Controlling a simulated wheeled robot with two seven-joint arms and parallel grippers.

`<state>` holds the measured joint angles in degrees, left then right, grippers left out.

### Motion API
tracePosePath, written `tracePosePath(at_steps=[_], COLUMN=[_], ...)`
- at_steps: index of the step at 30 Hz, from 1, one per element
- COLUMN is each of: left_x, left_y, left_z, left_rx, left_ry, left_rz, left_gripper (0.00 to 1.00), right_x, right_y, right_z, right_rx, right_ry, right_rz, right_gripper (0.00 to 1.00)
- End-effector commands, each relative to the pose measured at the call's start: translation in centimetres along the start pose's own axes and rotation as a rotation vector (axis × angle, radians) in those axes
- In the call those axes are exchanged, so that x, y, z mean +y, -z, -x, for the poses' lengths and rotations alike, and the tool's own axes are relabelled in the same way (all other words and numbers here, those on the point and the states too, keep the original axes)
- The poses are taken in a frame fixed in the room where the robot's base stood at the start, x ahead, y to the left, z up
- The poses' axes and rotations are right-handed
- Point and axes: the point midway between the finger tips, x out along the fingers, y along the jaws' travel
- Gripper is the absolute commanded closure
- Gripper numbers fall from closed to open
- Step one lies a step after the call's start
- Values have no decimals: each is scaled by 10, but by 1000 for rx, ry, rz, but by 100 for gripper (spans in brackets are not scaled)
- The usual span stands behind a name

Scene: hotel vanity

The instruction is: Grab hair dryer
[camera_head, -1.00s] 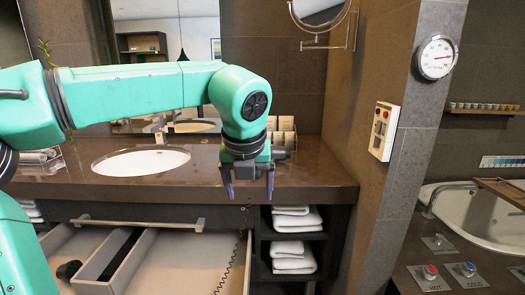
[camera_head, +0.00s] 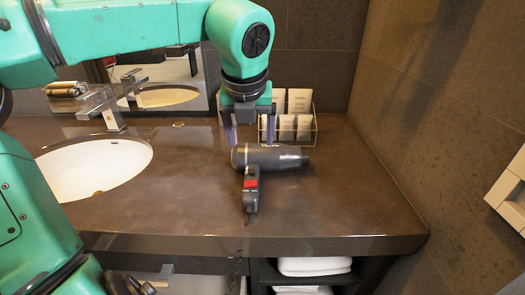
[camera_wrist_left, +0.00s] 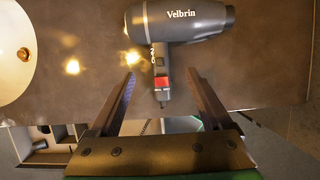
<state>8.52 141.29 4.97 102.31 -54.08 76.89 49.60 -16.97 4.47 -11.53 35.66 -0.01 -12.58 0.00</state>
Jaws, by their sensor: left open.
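A dark grey hair dryer (camera_head: 282,158) lies on its side on the brown countertop, its nozzle to the right and its handle toward the front edge. The handle has a red patch. In the left wrist view the dryer (camera_wrist_left: 190,20) shows the name "Velbrin". My left gripper (camera_head: 248,135) hangs over the counter at the dryer, fingers pointing down, open and empty. In the left wrist view my left gripper (camera_wrist_left: 160,80) has its fingertips on either side of the dryer's handle, apart from it. The height gap is hard to judge. My right gripper is not in view.
A sink (camera_head: 95,168) with a faucet (camera_head: 108,108) is at the left. A clear holder with packets (camera_head: 288,126) stands behind the dryer, near the wall. Folded towels (camera_head: 314,266) are on a shelf below. The counter's right side is clear.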

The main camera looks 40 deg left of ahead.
Motion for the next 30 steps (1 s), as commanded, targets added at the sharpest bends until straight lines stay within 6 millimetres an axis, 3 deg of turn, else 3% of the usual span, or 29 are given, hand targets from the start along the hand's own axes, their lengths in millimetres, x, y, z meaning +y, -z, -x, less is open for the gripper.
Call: tracePosePath(at_steps=[4,10,22,30], left_x=[0,0,2,2], left_y=[0,1,3,3], left_z=[-17,-69,-135,-146], left_rx=[3,6,4,1], left_ry=[-2,-2,-2,1], left_rz=[-1,-1,-1,0], left_gripper=[18,18,18,18], right_x=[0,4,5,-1], right_y=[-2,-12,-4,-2], right_z=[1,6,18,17], right_rx=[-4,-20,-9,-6], right_ry=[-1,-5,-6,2], right_rz=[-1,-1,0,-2], right_gripper=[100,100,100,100])
